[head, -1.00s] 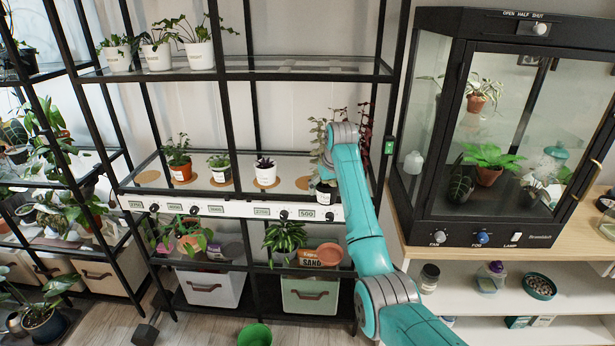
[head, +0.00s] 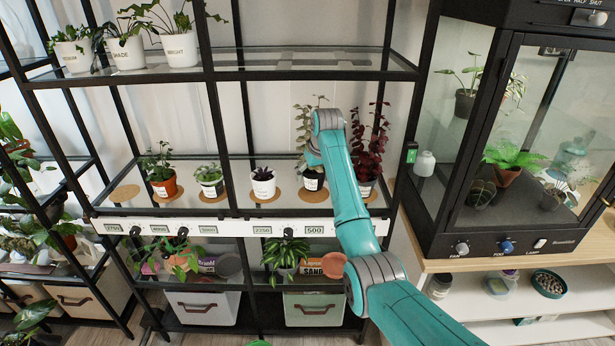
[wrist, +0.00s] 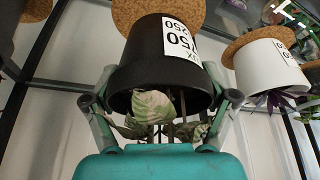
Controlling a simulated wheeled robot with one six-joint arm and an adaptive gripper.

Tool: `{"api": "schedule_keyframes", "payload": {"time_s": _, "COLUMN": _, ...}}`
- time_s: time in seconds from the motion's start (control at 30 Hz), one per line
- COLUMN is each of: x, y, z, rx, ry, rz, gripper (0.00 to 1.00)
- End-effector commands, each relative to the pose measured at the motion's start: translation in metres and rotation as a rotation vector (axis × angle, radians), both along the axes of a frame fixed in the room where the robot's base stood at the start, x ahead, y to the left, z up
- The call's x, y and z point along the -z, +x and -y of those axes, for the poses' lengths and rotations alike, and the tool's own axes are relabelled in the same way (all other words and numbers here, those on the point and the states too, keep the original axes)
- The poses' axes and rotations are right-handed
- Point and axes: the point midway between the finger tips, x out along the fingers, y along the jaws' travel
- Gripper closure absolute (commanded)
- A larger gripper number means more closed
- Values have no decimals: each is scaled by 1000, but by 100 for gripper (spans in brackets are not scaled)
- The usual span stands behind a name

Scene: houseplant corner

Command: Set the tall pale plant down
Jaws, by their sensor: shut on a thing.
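The tall pale plant (head: 303,130) stands upright in a black pot (head: 313,182) with a white label, on the middle shelf behind the forearm. In the wrist view, which is upside down, the black pot (wrist: 160,65) shows large with pale green leaves (wrist: 152,108) at its rim. My gripper (wrist: 165,97) is shut on the pot, one finger on each side. A cork disc (wrist: 195,12) lies right under the pot's base; it also shows in the head view (head: 313,196). I cannot tell whether the base touches it.
A small dark plant in a white pot (head: 263,185) stands close on the left, and a dark red plant (head: 370,145) close on the right. An empty cork disc (head: 124,193) lies at the shelf's left. A glass cabinet (head: 510,140) stands on the right.

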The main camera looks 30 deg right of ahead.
Motion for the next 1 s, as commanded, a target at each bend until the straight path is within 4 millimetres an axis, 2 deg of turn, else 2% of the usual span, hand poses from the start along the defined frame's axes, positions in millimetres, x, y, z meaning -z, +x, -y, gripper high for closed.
{"api": "schedule_keyframes", "payload": {"time_s": 0.17, "x": 23, "y": -8, "z": 7, "rx": 3, "ry": 0, "rz": -1, "gripper": 56}}
{"api": "schedule_keyframes", "payload": {"time_s": 0.53, "x": 28, "y": -8, "z": 8, "rx": 3, "ry": 0, "rz": 0, "gripper": 56}}
{"api": "schedule_keyframes", "payload": {"time_s": 0.57, "x": 28, "y": -9, "z": 8, "rx": 3, "ry": 0, "rz": -1, "gripper": 13}}
{"api": "schedule_keyframes", "payload": {"time_s": 0.6, "x": 28, "y": -8, "z": 8, "rx": 3, "ry": 0, "rz": 0, "gripper": 3}}
{"api": "schedule_keyframes", "payload": {"time_s": 0.63, "x": 28, "y": -8, "z": 8, "rx": 3, "ry": 0, "rz": 0, "gripper": 0}}
{"api": "schedule_keyframes", "payload": {"time_s": 1.0, "x": 25, "y": -8, "z": 8, "rx": 3, "ry": 0, "rz": 1, "gripper": 0}}
